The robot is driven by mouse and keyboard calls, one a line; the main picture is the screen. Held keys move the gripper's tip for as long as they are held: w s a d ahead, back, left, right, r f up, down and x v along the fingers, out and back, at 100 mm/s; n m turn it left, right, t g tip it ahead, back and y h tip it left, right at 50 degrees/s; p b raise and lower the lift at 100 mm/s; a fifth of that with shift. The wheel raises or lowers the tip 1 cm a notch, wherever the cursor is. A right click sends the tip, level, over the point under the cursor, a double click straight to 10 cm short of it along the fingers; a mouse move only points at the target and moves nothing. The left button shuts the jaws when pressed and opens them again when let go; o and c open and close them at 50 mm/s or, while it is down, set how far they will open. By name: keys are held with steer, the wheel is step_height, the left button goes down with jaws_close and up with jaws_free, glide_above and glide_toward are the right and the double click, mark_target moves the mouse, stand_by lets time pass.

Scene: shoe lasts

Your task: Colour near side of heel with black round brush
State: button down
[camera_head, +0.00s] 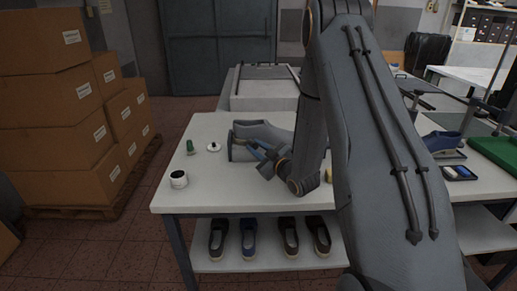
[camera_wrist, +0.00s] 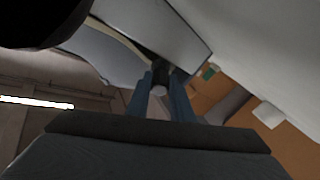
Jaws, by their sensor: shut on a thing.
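A grey-blue shoe last (camera_head: 262,131) lies on the white table (camera_head: 230,196), partly hidden by my arm. The last (camera_wrist: 112,58) shows large just beyond the fingertips. The brush tip is hidden, so I cannot tell whether it touches the heel.
A white pot with a dark top (camera_head: 179,180) stands at the table's left front. Several shoes (camera_head: 248,238) sit on the lower shelf. Stacked cartons (camera_head: 55,105) stand left. The table's left front is mostly clear.

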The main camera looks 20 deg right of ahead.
steer(key=shift+w+a+r+b, duration=0.15)
steer(key=shift+w+a, duration=0.2)
steer(key=shift+a, duration=0.45)
steer(key=shift+w+a+f+b, duration=0.15)
steer(key=shift+w+a, duration=0.25)
steer(key=shift+a, duration=0.45)
steer(key=shift+w+a+r+b, duration=0.15)
steer(key=shift+w+a, duration=0.2)
steer(key=shift+a, duration=0.45)
steer(key=shift+s, duration=0.1)
steer(key=shift+s+a+p, duration=0.25)
steer(key=shift+s+a, duration=0.15)
steer(key=shift+s, duration=0.5)
steer(key=shift+s+a+p, duration=0.2)
steer(key=shift+s+a, duration=0.2)
steer(key=shift+s, duration=0.5)
steer(key=shift+s+a+p, duration=0.25)
steer(key=shift+s+a, duration=0.15)
steer(key=shift+s, duration=0.5)
steer(key=shift+s+a, duration=0.3)
steer(key=shift+s, duration=0.4)
steer(key=shift+s+a, duration=0.3)
steer(key=shift+s, duration=0.4)
